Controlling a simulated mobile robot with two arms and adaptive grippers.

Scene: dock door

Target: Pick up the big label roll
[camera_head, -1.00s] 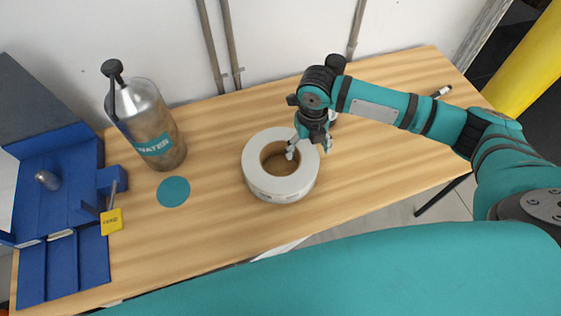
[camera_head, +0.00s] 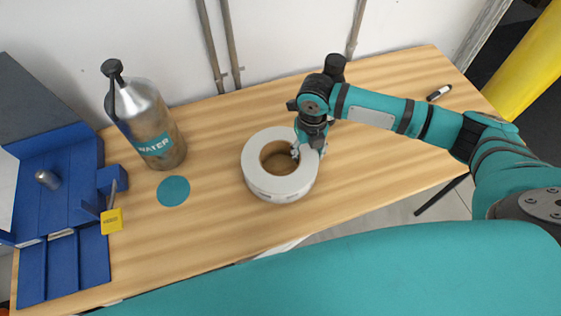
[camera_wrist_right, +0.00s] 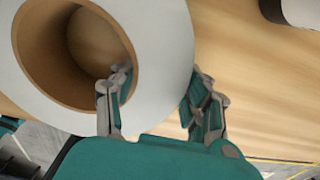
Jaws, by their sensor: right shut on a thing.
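The big label roll (camera_head: 258,178) is a thick white ring with a brown core, lying flat on the table near its front edge. My right gripper (camera_head: 310,152) is at the roll's right side, one finger inside the hole and the other outside the wall. In the right wrist view the roll (camera_wrist_right: 165,50) fills the upper left, and the right gripper (camera_wrist_right: 160,100) straddles its wall. It is shut on that wall. The roll appears to rest on the table. My left gripper is not in view.
A metal water bottle (camera_head: 155,125) stands at the back left, with a teal disc (camera_head: 173,191) in front of it. A blue holder (camera_head: 65,170) with a yellow tag (camera_head: 111,221) is at the far left. A marker (camera_head: 439,92) lies at the back right of the wooden table (camera_head: 370,165).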

